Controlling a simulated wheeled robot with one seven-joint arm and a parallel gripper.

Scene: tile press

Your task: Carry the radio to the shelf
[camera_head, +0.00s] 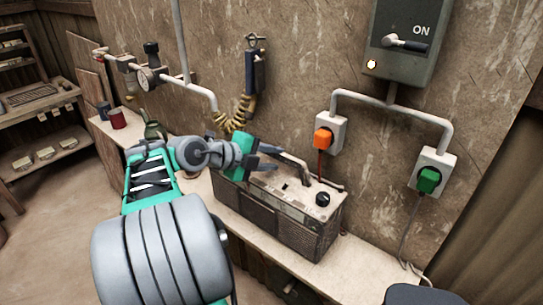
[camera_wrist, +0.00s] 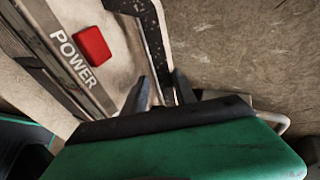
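The radio (camera_head: 272,222), a worn grey-brown box with a carrying handle (camera_head: 296,162) and a black knob on top, stands on the bench by the wall. My gripper (camera_head: 274,159) is over its left part, at the handle. In the wrist view, the radio's top (camera_wrist: 118,50) shows a red button and the word POWER. The fingers (camera_wrist: 162,92) stand apart there, with the dark handle bar (camera_wrist: 154,45) running towards the gap between them. I cannot tell whether they touch it. A wooden shelf (camera_head: 40,112) with small items stands at the far left.
The bench (camera_head: 362,262) runs along the wall. A red can (camera_head: 117,118) stands on the bench's far end. Floor is clear before the shelf.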

